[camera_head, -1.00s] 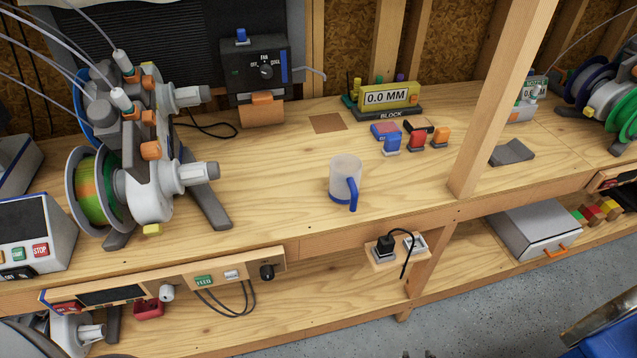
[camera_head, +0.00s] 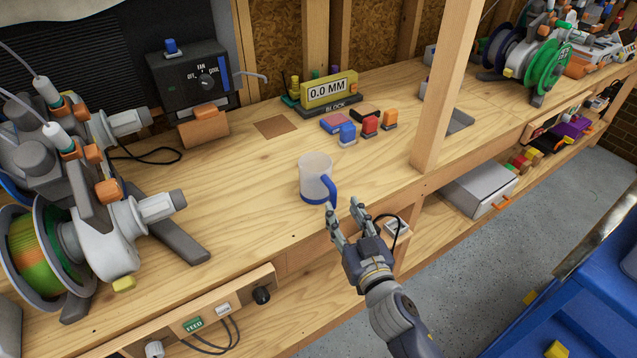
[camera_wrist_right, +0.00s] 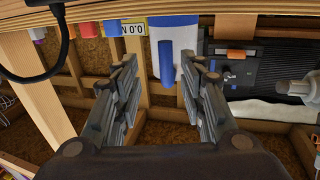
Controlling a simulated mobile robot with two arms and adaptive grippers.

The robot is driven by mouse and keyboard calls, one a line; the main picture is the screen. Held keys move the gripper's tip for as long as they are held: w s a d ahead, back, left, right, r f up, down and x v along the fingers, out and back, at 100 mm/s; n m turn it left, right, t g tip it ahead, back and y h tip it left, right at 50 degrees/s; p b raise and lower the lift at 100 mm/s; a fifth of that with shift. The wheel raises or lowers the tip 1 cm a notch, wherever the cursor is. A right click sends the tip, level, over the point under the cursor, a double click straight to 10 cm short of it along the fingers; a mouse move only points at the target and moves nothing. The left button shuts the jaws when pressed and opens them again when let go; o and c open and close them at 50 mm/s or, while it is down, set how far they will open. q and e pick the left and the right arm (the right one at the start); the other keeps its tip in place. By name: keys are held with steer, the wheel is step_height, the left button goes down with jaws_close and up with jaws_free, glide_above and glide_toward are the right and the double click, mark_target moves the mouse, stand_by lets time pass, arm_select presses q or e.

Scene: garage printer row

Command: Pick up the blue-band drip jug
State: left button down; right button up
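The blue-band drip jug (camera_head: 314,174) stands upright on the wooden bench. It is a pale, translucent cup with a blue band at the base and a blue handle on its right front side. My right gripper (camera_head: 344,211) is open and empty, its fingers pointing at the jug's handle from the front right. In the right wrist view the jug (camera_wrist_right: 188,62) and its blue handle (camera_wrist_right: 166,63) lie ahead, between the two spread fingers (camera_wrist_right: 168,70). The fingers do not appear to touch it. My left gripper is not in view.
A spool machine (camera_head: 100,200) stands on the left of the bench. A fan control box (camera_head: 195,80) and a gauge block reading 0.0 MM (camera_head: 329,90) stand behind. Small coloured blocks (camera_head: 347,133) sit behind the jug. A wooden post (camera_head: 446,85) rises to the right.

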mark_target(334, 202)
steer(key=x, duration=0.5)
steer(key=shift+w+a+p, duration=0.1)
steer(key=shift+a+p, duration=0.2)
steer(key=shift+a, duration=0.2)
steer(key=shift+c, duration=0.3)
jaws_close()
